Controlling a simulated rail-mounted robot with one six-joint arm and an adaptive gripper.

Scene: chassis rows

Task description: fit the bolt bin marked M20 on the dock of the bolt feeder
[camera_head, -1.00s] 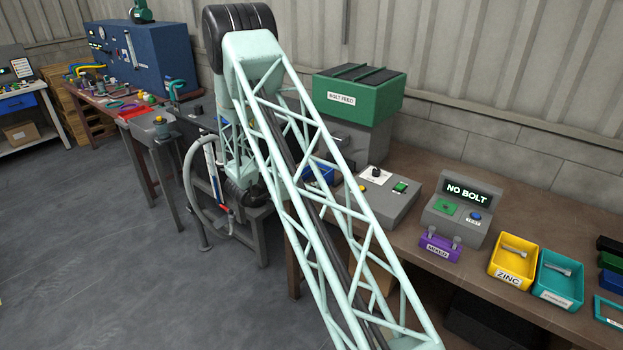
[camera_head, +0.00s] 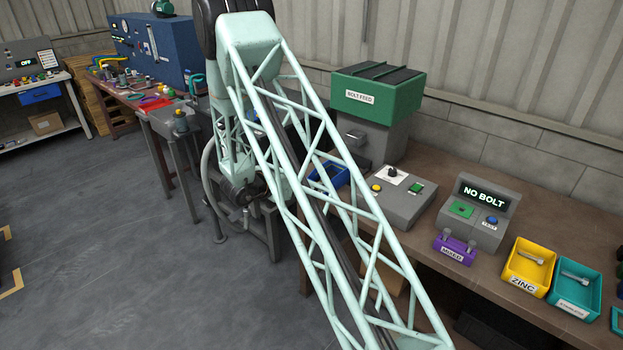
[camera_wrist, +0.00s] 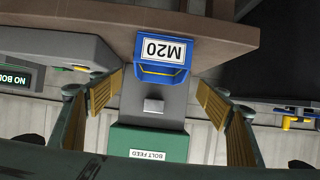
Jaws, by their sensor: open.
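The blue bolt bin marked M20 (camera_wrist: 163,52) shows upside down in the wrist view, in front of the bolt feeder (camera_wrist: 148,142). A blue bin (camera_head: 326,180) also shows in the head view at the foot of the green and grey feeder (camera_head: 376,100), partly hidden by my arm's lattice. I cannot tell whether the bin sits on the dock, which I cannot make out. My gripper (camera_wrist: 158,95) is open and empty, its two tan-padded fingers apart on either side of the picture, with the bin between their lines and farther off.
A grey control box (camera_head: 394,200) with buttons stands right of the feeder. Beyond it are the NO BOLT tester (camera_head: 475,213), a purple MIXED block (camera_head: 455,249), and the yellow ZINC (camera_head: 528,266) and teal bins (camera_head: 574,284). The bench edge lies close to the M20 bin.

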